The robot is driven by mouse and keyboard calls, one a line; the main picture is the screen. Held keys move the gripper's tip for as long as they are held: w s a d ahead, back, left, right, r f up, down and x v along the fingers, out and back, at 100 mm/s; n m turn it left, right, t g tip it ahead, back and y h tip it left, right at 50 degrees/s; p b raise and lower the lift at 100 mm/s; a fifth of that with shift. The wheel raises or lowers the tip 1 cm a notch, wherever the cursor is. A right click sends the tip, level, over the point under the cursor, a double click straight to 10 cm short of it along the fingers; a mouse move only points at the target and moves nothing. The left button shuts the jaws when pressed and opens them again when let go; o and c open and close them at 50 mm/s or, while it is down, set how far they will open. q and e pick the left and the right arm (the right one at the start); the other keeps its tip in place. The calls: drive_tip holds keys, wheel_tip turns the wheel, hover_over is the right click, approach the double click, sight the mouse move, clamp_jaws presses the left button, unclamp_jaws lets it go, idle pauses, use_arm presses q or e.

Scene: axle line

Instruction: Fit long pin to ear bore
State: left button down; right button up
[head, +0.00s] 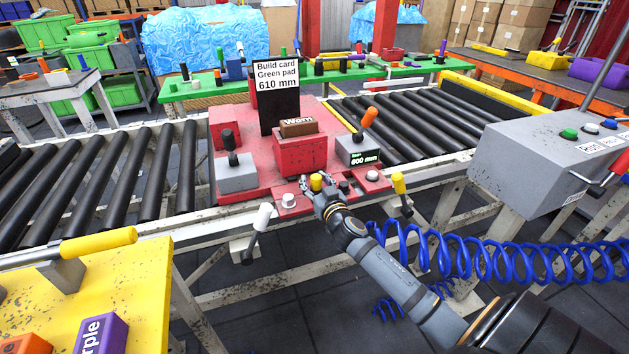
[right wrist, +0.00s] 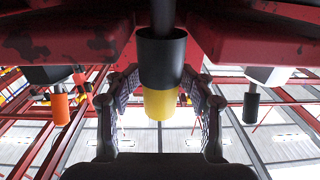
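A pin with a yellow head (head: 316,182) stands at the front of the red fixture (head: 228,120). My right gripper (head: 317,184) is at it, fingers on either side of the head. In the right wrist view, which shows the scene upside down, the yellow head (right wrist: 161,105), black collar (right wrist: 162,58) and part of a dark shaft lie between the fingers (right wrist: 161,85). I cannot tell whether the fingers press on it. The shaft runs between two red blocks (right wrist: 60,45); its lower end and any bore are hidden. My left gripper is out of view.
A white-handled lever (head: 262,216) and a yellow-handled lever (head: 399,184) flank the fixture's front. A build card (head: 276,76) reads "Green pad 610 mm"; a display (head: 364,157) reads 600 mm. A blue coiled hose (head: 470,258) hangs at right. A green rail (head: 205,88) with several pins is behind.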

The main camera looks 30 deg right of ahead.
drive_tip(key=v, duration=1.2)
idle(0.5)
